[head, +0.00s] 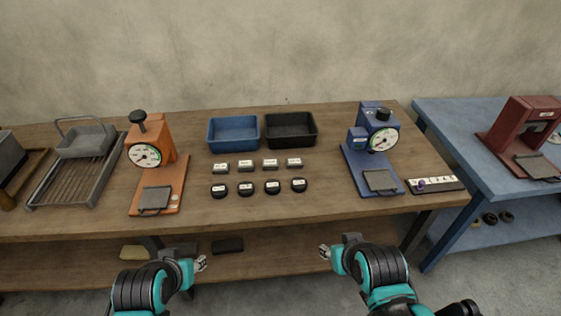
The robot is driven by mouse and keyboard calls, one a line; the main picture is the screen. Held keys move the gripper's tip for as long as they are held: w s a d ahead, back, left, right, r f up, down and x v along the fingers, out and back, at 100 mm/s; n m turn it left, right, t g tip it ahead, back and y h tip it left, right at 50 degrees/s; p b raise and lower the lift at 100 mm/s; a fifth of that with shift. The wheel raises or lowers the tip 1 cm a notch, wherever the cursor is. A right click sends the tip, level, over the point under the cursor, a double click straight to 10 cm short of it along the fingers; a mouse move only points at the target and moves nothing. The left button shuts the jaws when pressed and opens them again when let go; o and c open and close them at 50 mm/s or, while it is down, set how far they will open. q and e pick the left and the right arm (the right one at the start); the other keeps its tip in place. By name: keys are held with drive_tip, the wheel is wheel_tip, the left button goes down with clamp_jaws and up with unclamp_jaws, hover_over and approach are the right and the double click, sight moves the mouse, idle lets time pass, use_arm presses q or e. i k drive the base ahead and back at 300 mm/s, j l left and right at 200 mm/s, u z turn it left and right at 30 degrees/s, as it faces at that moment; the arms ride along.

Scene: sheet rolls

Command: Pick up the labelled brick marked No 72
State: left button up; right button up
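Several small dark bricks with white labels stand in a row at the middle of the wooden table: one at the left end (221,168), then a second brick (245,166), a third brick (270,164) and one at the right end (294,163). The label print is too small to read, so I cannot tell which is No 72. My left gripper (201,263) and my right gripper (324,252) are both low in front of the table's front edge, well apart from the bricks. Nothing shows in either gripper, and their finger gaps are too small to judge.
A blue bin (233,146) and a black bin (291,143) are behind. An orange dial device (157,148) stands left, a blue one (378,136) right. The wooden table (245,210) is clear along its front.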

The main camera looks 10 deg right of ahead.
sight(292, 162)
drive_tip(key=i+l, duration=0.35)
drive_tip(key=i, duration=0.15)
drive_tip(key=i+l, duration=0.35)
drive_tip(key=i, duration=0.2)
